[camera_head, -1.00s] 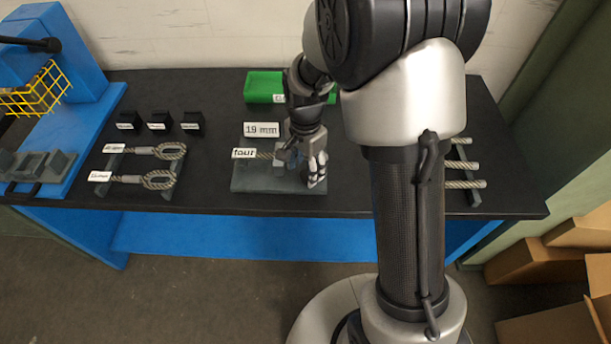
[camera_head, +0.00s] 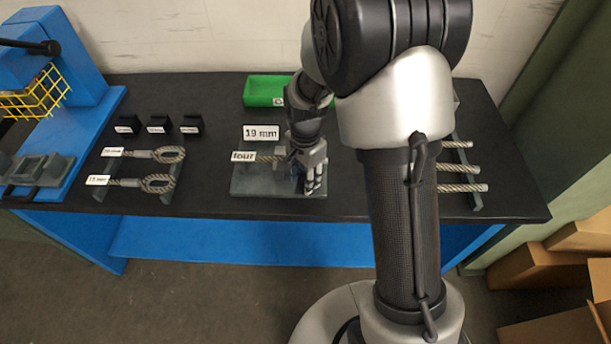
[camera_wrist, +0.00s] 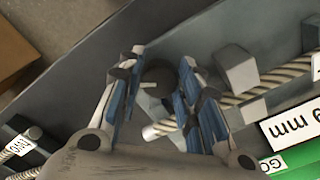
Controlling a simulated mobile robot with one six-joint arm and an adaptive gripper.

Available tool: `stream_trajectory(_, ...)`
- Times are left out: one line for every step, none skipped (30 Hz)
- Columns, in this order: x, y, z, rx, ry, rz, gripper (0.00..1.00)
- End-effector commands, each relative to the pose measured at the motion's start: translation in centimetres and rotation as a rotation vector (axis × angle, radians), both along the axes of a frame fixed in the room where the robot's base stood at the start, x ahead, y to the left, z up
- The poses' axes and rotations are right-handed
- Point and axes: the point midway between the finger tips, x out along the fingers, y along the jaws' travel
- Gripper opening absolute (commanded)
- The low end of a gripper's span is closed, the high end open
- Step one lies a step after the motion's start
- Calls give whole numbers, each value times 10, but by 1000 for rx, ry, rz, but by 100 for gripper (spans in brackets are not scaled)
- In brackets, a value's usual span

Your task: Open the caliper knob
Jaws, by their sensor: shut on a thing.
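My gripper (camera_head: 311,188) reaches down over the right part of a grey fixture plate (camera_head: 262,186) on the black bench. In the wrist view, the two blue-padded fingers (camera_wrist: 156,70) stand on either side of a dark round knob (camera_wrist: 158,73), and the gripper is shut on it. A pale flat piece (camera_wrist: 150,103) lies beside the knob. A wire rope (camera_head: 268,158) lies along the fixture, and its cut end (camera_wrist: 160,130) shows between the fingers in the wrist view. In the head view, my gripper hides the knob and most of the caliper.
A "19 mm" sign (camera_head: 261,133) and a green bin (camera_head: 265,90) stand behind the fixture. A light grey block (camera_wrist: 237,68) holds the rope near my right finger. Looped ropes (camera_head: 160,185) lie left; a rope rack (camera_head: 462,167) stands right. The bench front is clear.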

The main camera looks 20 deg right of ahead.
Motion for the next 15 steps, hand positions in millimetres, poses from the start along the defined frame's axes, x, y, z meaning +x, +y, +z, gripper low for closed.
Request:
stream_trajectory(0,0,0,0,0,0,21)
stream_trajectory(0,0,0,0,0,0,19)
stream_trajectory(0,0,0,0,0,0,16)
stream_trajectory(0,0,0,0,0,0,14)
stream_trajectory(0,0,0,0,0,0,12)
stream_trajectory(0,0,0,0,0,0,10)
stream_trajectory(0,0,0,0,0,0,8)
stream_trajectory(0,0,0,0,0,0,8)
stream_trajectory(0,0,0,0,0,1,8)
stream_trajectory(0,0,0,0,0,2,8)
stream_trajectory(0,0,0,0,0,4,8)
stream_trajectory(0,0,0,0,0,9,8)
stream_trajectory(0,0,0,0,0,13,8)
stream_trajectory(0,0,0,0,0,19,8)
stream_trajectory(0,0,0,0,0,29,8)
